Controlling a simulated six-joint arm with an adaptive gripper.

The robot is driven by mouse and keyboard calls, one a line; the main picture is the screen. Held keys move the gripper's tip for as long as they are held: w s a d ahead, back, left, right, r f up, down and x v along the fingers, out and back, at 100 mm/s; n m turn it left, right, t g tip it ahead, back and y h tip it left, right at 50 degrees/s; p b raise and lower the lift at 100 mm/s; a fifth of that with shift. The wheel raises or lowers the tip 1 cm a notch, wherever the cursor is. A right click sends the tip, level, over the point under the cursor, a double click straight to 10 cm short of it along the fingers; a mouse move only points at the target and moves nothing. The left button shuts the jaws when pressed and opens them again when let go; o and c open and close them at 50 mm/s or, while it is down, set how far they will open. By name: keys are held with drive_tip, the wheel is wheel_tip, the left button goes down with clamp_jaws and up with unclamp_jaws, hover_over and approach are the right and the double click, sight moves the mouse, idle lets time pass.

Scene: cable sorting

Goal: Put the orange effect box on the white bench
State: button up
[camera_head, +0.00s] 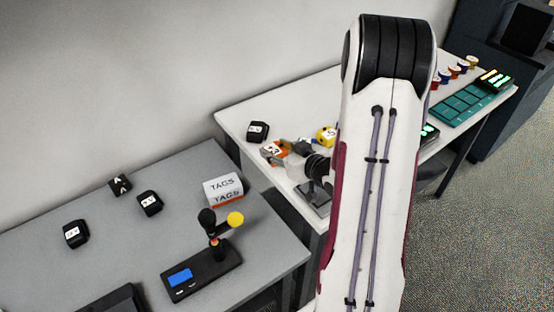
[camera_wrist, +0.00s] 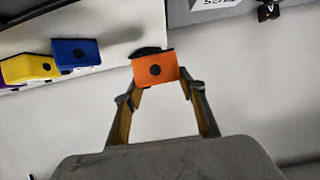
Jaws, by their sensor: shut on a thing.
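The orange effect box (camera_head: 267,153) with a white label shows over the left part of the white bench (camera_head: 240,112) in the head view. My gripper (camera_head: 284,150) is shut on it. In the wrist view the orange box (camera_wrist: 155,70), with a dark round spot on its face, sits between the two fingertips of my gripper (camera_wrist: 158,82). Whether the box touches the bench or is held just above it, I cannot tell. My arm hides the middle of the bench in the head view.
A black labelled box (camera_head: 258,132) stands behind the orange one. A yellow box (camera_head: 326,134) is to its right; a blue box (camera_wrist: 76,53) shows in the wrist view. A grey table (camera_head: 110,235) holds black boxes, a TAGS box (camera_head: 223,188) and a black device (camera_head: 202,275).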

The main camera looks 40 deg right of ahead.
drive_tip(key=shift+f, duration=0.1)
drive_tip(key=shift+f, duration=1.95)
drive_tip(key=shift+f, duration=0.15)
drive_tip(key=o, duration=1.2)
drive_tip(key=shift+v, duration=3.8)
drive_tip(key=shift+w, duration=0.1)
